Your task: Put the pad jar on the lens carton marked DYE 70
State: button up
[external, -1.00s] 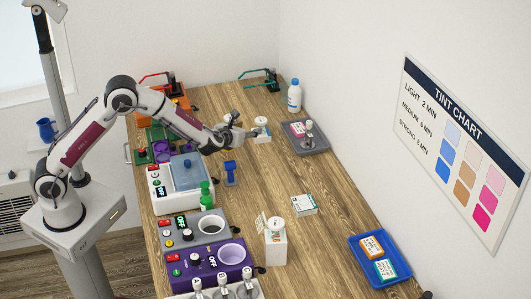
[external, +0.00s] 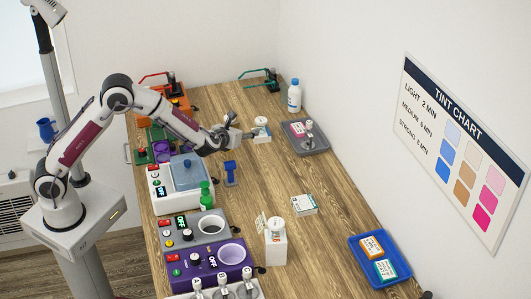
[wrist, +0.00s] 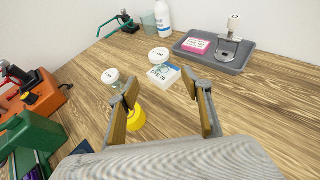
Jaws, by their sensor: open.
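The white lens carton (wrist: 166,77) reads DYE 70 in the wrist view and lies on the table ahead of my fingers; it also shows in the external view (external: 263,139). A clear jar with a white lid (wrist: 159,54) appears to stand upright on it. A second white-lidded clear jar (wrist: 110,76) stands to the left, partly behind my left finger. The lid print is too small to tell which is the pad jar. My gripper (wrist: 168,93) is open and empty, its fingers apart from both jars; it also shows in the external view (external: 249,134).
A yellow cylinder (wrist: 136,119) stands beside my left finger. A grey tray (external: 313,147) with a pink carton lies beyond, near a white bottle (external: 294,96). Devices line the table's left side. Another carton (external: 304,205) and a blue tray (external: 366,272) lie nearer the front.

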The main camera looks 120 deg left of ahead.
jog(key=w+d+r+m+t+h, duration=0.1)
jog(key=w+d+r+m+t, duration=0.3)
jog(key=w+d+r+m, duration=0.3)
jog(key=w+d+r+m+t+h, duration=0.2)
jog(key=w+d+r+m+t, duration=0.3)
jog(key=d, duration=0.4)
jog(key=w+d+r+m+t+h, duration=0.1)
jog(key=d+r+m+h, duration=0.2)
jog(key=d+m, duration=0.65)
jog(key=w+d+r+m+t+h, duration=0.1)
jog(key=d+r+m+h, duration=0.35)
jog(key=d, duration=0.75)
jog(key=s+d+f+m+g+h, duration=0.1)
jog(key=s+d+m+h, duration=0.1)
jog(key=s+d+m, duration=0.6)
jog(key=s+d+f+m+g+h, duration=0.1)
jog(key=s+d+f+m, duration=0.1)
jog(key=s+d+m, duration=0.55)
jog(key=s+d+f+m+g, duration=0.1)
jog(key=s+d+f+m, duration=0.1)
jog(key=s+m, duration=0.4)
jog(key=s+d+f+m+g, duration=0.2)
jog(key=s+m, duration=0.4)
jog(key=s, duration=0.4)
jog(key=shift+s+d+f, duration=0.3)
jog(key=shift+d+f, duration=0.45)
jog(key=shift+d, duration=0.4)
